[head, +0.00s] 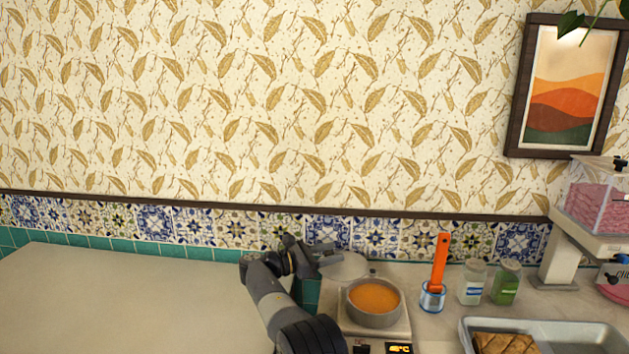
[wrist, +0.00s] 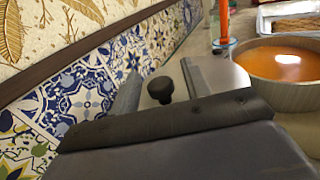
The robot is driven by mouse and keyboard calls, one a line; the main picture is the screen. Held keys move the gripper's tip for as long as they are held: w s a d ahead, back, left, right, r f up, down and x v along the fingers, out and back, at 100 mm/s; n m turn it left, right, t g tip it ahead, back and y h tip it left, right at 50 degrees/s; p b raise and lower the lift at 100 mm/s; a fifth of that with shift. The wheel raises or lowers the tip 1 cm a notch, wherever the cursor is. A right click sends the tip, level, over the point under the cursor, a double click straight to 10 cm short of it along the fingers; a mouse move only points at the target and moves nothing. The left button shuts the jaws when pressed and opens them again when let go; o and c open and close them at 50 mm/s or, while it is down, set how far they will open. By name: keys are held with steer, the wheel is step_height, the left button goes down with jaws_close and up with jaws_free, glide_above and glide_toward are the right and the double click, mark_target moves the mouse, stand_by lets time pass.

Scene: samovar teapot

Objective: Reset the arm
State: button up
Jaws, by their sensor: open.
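My gripper (head: 328,256) is at the back of the counter, by the tiled wall and just left of and behind a round pot of orange liquid (head: 374,297). In the wrist view my gripper's fingers (wrist: 163,80) stand apart. A small black knob (wrist: 160,88) shows between them; I cannot tell what it belongs to or whether a finger touches it. The pot also shows at the right of the wrist view (wrist: 285,68).
The pot stands on an appliance with a lit display (head: 399,348). To its right are an orange-handled tool in a blue-and-white cup (head: 432,297), two jars (head: 472,282) and a metal tray (head: 560,330). The left counter (head: 110,300) is clear.

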steer(key=v, duration=0.7)
steer(key=x, duration=0.7)
steer(key=shift+d, duration=0.2)
steer(key=shift+w+a+f+b, duration=0.1)
steer(key=shift+f+b, duration=0.25)
steer(key=shift+b, duration=0.35)
steer(key=shift+s+a+r+n+t+b, duration=0.1)
steer(key=shift+s+a+n+t+b, duration=0.3)
steer(key=shift+b, duration=0.45)
steer(key=t+y+b, duration=0.1)
steer(key=b, duration=0.2)
steer(key=shift+s+n+t, duration=0.3)
steer(key=shift+s, duration=0.1)
steer(key=shift+s+r+b, duration=0.1)
steer(key=shift+s+b, duration=0.05)
steer(key=shift+b, duration=0.55)
steer(key=shift+s+r+n, duration=0.1)
steer(key=shift+r+n, duration=0.05)
steer(key=shift+n, duration=0.15)
